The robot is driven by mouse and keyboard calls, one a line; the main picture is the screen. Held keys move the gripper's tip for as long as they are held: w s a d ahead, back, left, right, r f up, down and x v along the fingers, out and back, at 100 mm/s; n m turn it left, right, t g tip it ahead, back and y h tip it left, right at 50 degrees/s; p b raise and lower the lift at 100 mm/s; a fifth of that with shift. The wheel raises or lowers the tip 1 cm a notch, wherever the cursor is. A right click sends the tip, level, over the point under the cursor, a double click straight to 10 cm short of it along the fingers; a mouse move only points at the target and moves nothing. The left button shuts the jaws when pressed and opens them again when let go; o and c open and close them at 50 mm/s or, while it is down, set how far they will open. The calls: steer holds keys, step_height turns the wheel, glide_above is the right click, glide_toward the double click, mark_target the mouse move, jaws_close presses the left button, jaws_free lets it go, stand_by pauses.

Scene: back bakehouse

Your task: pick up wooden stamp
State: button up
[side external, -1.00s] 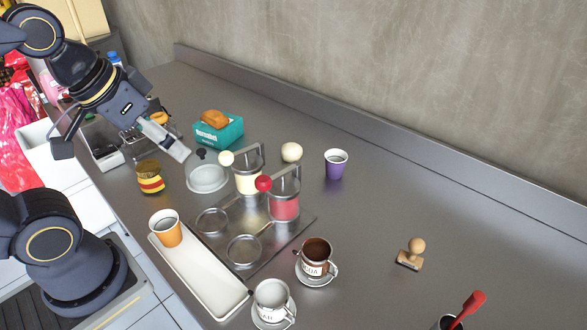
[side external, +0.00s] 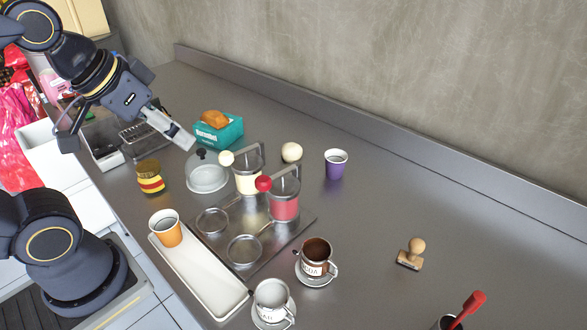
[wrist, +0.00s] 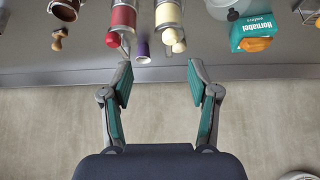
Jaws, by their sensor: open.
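The wooden stamp (side external: 411,254) stands upright on the grey counter at the right of the side view, with a round knob handle on a block base. It also shows small at the upper left of the wrist view (wrist: 58,37). My gripper (side external: 183,138) is far from it, at the upper left of the side view, raised near the teal box. In the wrist view my gripper (wrist: 160,80) is open, its two fingers apart with nothing between them.
Red and cream jars (side external: 284,206) on a metal tray stand between my gripper and the stamp. A cocoa cup (side external: 315,257), a purple cup (side external: 336,164) and a red-handled tool (side external: 470,306) are around. The counter beside the stamp is clear. A wall runs behind.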

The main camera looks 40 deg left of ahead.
steer(key=w+d+r+m+t, duration=0.1)
steer(key=w+d+r, duration=0.3)
steer(key=w, duration=0.3)
steer(key=m+g+h, duration=0.4)
steer(key=m+h, duration=0.1)
glide_above(414, 242)
steer(key=s+a, duration=0.5)
steer(key=a, duration=0.1)
step_height(414, 242, down, 13)
steer(key=shift+n, duration=0.3)
steer(key=x, duration=1)
steer(key=shift+w, duration=0.2)
steer(key=x, duration=0.6)
steer(key=shift+w+a, duration=0.1)
steer(key=shift+w, duration=0.2)
jaws_close()
